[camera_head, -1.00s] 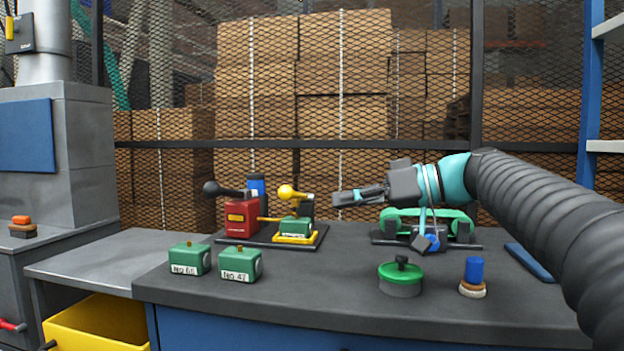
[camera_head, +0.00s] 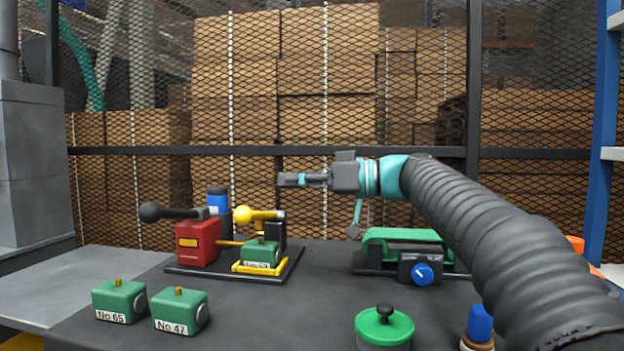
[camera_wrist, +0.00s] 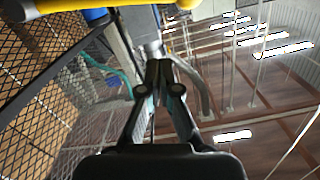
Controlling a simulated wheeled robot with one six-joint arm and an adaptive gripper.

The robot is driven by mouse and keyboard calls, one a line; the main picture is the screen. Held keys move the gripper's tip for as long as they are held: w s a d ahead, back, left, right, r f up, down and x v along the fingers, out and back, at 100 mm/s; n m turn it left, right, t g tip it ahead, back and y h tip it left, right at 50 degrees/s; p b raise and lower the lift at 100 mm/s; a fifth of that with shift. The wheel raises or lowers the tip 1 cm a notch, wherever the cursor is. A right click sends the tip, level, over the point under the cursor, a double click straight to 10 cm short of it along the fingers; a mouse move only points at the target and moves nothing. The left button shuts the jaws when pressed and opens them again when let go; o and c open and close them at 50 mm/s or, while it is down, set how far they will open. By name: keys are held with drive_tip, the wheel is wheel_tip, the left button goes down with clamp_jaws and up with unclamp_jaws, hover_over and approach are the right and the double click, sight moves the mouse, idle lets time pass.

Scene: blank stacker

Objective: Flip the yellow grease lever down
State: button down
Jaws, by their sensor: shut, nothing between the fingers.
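The yellow grease lever (camera_head: 262,215) has a round yellow knob at its left end and lies roughly level, joined at its right end to a dark post on the lubricator-like stand. Yellow bars, one likely this lever (camera_wrist: 45,8), cross the upper left of the wrist view. My gripper (camera_head: 282,180) is shut and empty, pointing left. In the head view it appears above the lever's right end, with a visible gap; the depth between them is hard to judge. In the wrist view the closed fingers (camera_wrist: 159,68) hold nothing.
A red box (camera_head: 198,243) with a black-knobbed lever (camera_head: 165,212) stands left of it. A green block (camera_head: 261,254) sits in a yellow frame below. Green blocks No.65 (camera_head: 119,300) and No.47 (camera_head: 181,312) stand in front. A green-topped device (camera_head: 408,237) is right. Mesh fence stands behind.

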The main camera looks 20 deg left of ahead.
sight(255, 212)
drive_tip(key=s+a+f, duration=0.1)
drive_tip(key=a+f, duration=0.3)
drive_tip(key=shift+s+a, duration=0.3)
idle(0.3)
drive_tip(key=f+b, duration=0.1)
drive_tip(key=b, duration=0.2)
drive_tip(key=shift+s+f+n, duration=0.15)
drive_tip(key=shift+f+n, duration=0.2)
drive_tip(key=shift+n, duration=0.05)
drive_tip(key=f+n+b, duration=0.1)
drive_tip(key=b, duration=0.2)
drive_tip(key=f+n+b, duration=0.1)
drive_tip(key=b, duration=0.2)
drive_tip(key=shift+s+f+b, duration=0.25)
drive_tip(key=shift+s+b, duration=0.05)
drive_tip(key=shift+s, duration=0.1)
